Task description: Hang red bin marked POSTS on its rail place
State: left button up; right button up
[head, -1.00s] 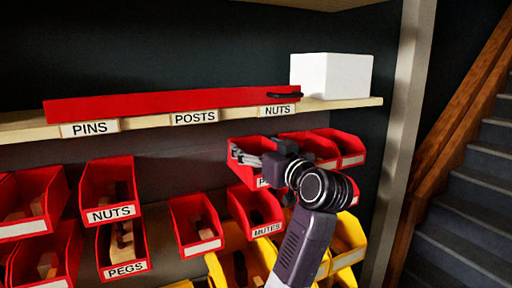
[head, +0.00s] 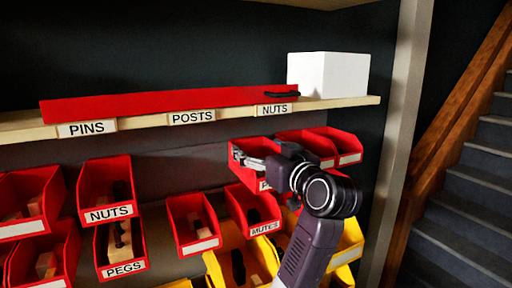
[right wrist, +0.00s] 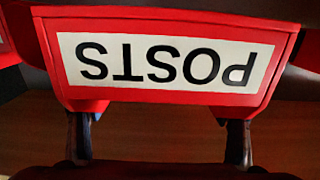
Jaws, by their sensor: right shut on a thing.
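The red bin marked POSTS (head: 239,176) is in the upper row of bins, right of centre in the head view. My right gripper (head: 262,163) reaches it from the right and hides much of its front and label. In the right wrist view the white POSTS label (right wrist: 165,62) appears upside down, with the fingers of my right gripper (right wrist: 158,138) at the bin's lower front edges. The gripper is shut on this bin. A POSTS tag (head: 191,117) is on the shelf edge, with bare dark wall below it. My left gripper is out of view.
Red bins hang close to the right (head: 335,146). A NUTS bin (head: 108,213) hangs to the left. The shelf (head: 140,122) above carries a white box (head: 328,75) and a long red strip (head: 170,105).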

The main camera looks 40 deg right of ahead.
jog(key=shift+p+v, duration=0.3)
jog(key=shift+v, duration=1.5)
jog(key=b, duration=0.3)
jog(key=shift+s+a, duration=0.3)
jog(key=b+v, duration=0.2)
jog(key=b, duration=0.3)
jog(key=shift+d+f, duration=0.15)
jog(key=shift+s+b, duration=0.45)
jog(key=shift+s, duration=0.25)
jog(key=b+v, duration=0.5)
jog(key=v, duration=0.2)
jog(key=shift+s, duration=0.15)
jog(key=shift+a, duration=0.25)
